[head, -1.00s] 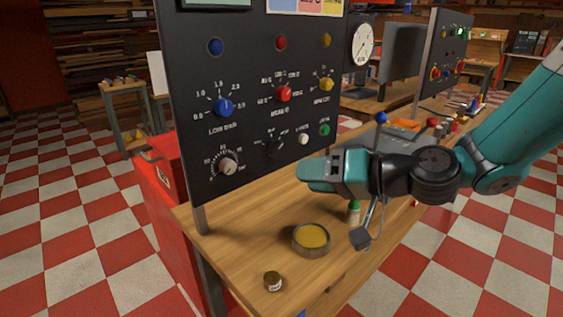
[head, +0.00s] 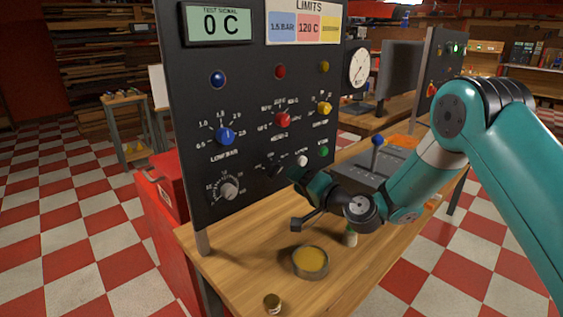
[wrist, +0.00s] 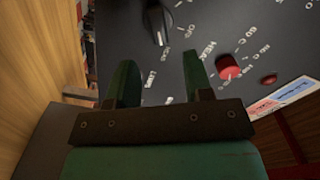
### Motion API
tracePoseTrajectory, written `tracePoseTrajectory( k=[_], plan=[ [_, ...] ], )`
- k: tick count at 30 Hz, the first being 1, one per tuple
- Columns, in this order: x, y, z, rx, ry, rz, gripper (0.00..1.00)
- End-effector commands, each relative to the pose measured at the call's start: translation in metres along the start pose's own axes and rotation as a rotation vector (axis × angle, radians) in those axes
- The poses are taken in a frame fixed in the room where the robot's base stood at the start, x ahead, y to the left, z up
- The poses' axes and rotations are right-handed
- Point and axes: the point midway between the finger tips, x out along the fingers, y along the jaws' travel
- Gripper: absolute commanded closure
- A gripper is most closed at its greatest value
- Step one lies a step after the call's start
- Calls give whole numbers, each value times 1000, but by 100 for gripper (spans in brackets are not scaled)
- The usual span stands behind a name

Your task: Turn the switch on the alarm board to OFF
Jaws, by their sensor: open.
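The alarm board is a black upright panel (head: 240,65) in the head view, with lamps, coloured knobs and a display reading 0 C. A black rotary switch (head: 273,170) sits low on it, partly hidden by my gripper (head: 297,177). In the wrist view the black switch (wrist: 157,22) is at the top, cut by the frame edge, with a pale pointer mark at its lower end. Small white labels surround it, one seeming to read OFF to its right. My gripper (wrist: 157,72) is open and empty, its two green fingers pointing at the board just short of the switch.
A red knob (wrist: 229,67) is right of my fingers in the wrist view. A white button (head: 302,160) and green button (head: 323,152) are close to my gripper.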

Motion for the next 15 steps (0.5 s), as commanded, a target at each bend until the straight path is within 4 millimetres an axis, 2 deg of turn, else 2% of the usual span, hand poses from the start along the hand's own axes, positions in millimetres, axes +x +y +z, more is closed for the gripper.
tracePoseTrajectory(
  k=[1,6,10,15],
  plan=[
    [12,-5,-1,-3,-2,-3,53],
    [42,-2,-1,-2,-1,-2,53],
    [55,-1,0,-1,-2,-1,53],
    [61,0,0,0,-1,1,53]
  ],
)
